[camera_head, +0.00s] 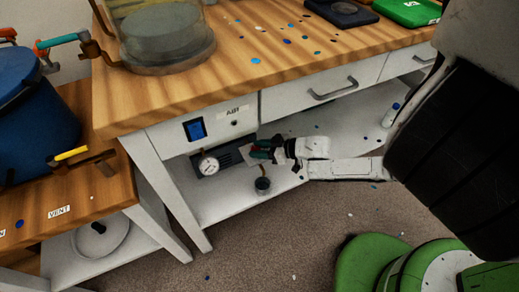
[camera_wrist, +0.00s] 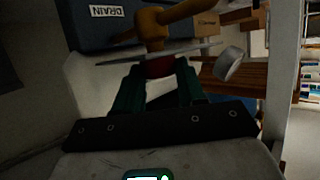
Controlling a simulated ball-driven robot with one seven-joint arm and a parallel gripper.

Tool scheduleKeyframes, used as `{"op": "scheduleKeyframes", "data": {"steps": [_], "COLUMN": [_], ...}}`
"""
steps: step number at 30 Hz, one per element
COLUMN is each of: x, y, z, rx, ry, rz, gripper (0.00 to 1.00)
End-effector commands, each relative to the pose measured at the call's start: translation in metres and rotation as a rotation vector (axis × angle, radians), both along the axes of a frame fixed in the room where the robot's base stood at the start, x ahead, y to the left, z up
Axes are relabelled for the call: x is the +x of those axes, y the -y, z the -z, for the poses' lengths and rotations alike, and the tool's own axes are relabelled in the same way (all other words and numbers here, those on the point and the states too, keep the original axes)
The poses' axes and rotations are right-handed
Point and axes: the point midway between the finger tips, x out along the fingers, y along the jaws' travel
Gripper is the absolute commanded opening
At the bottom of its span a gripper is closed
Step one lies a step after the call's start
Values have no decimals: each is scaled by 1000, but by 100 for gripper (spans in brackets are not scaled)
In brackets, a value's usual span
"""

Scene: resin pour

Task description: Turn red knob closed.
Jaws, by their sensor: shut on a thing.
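The red knob (camera_wrist: 158,67) shows as a dark red piece between my fingertips in the wrist view, below a brass-coloured valve body (camera_wrist: 150,22). A thin pale plate or bar (camera_wrist: 165,52) crosses just above it and hides part of it. My gripper (camera_wrist: 158,80) has its two dark green fingers on either side of the knob, shut on it. In the head view my gripper (camera_head: 261,149) reaches under the workbench, beside a round gauge (camera_head: 208,165). The knob cannot be made out clearly there.
A DRAIN label (camera_wrist: 110,11) is on a dark box behind the valve. A small round canister (camera_head: 262,185) stands on the low shelf (camera_head: 225,199) under my gripper. The bench front with drawers (camera_head: 330,90) overhangs my arm. A blue tank (camera_head: 30,105) stands left.

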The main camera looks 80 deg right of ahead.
Motion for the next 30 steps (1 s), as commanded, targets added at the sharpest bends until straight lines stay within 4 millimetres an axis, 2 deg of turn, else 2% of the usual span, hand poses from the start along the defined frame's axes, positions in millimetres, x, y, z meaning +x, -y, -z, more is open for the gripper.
{"op": "scheduleKeyframes", "data": {"steps": [7, 8, 15, 24, 30], "x": [-1, -1, -1, -3, -28], "y": [0, 0, 0, 0, 0], "z": [2, 2, 1, -1, -12], "rx": [-1, -1, 0, -1, -2], "ry": [-6, -6, -4, -3, -4], "rz": [1, 1, 1, 2, 5], "gripper": [9, 40, 63, 64, 64]}}
